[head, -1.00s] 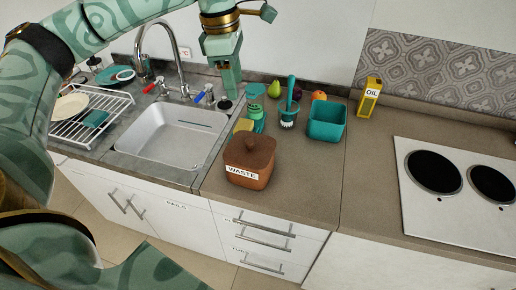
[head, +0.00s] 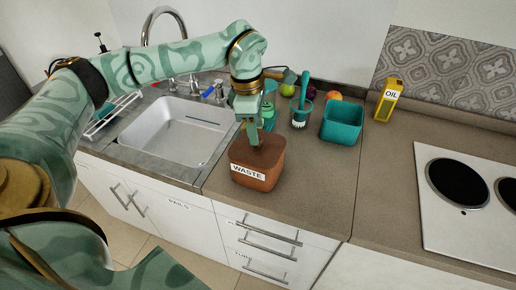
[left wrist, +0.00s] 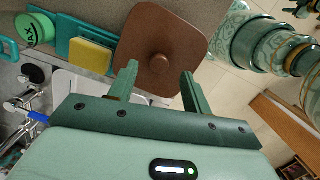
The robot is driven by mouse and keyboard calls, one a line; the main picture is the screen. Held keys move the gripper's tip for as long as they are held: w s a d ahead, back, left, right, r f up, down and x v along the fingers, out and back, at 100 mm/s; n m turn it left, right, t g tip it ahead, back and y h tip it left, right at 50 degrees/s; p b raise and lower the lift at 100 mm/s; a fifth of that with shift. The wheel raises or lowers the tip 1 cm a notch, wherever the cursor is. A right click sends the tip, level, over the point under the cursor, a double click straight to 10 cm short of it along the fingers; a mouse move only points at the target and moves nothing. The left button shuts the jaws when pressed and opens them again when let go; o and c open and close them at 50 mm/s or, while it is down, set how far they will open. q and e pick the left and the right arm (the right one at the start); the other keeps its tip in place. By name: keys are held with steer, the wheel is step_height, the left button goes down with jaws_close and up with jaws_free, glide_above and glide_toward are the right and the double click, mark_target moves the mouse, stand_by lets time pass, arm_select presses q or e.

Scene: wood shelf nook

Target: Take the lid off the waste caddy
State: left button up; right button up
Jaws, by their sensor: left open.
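The waste caddy (head: 256,172) is a brown box with a white WASTE label, standing on the counter right of the sink. Its brown lid (left wrist: 143,38) is on top, with a round knob (left wrist: 159,63) in the middle. In the head view my left gripper (head: 254,142) points down over the lid and hides the knob. In the left wrist view the two fingers of the open gripper (left wrist: 158,82) are apart, with the knob just beyond and between their tips. I cannot tell how far above the knob they are. My right gripper is in neither view.
A teal tub (head: 342,121), a brush (head: 302,98) and an oil carton (head: 388,100) stand behind and right of the caddy. A yellow sponge (left wrist: 91,56) lies beside it. The sink (head: 176,130) is left. Counter to the right of the caddy is clear.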

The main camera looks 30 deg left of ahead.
arm_select(q)
step_height(320, 180, down, 3)
steer(key=shift+w+d+r, duration=0.1)
steer(key=shift+w, duration=0.05)
steer(key=c, duration=1.1)
steer(key=shift+o, duration=0.2)
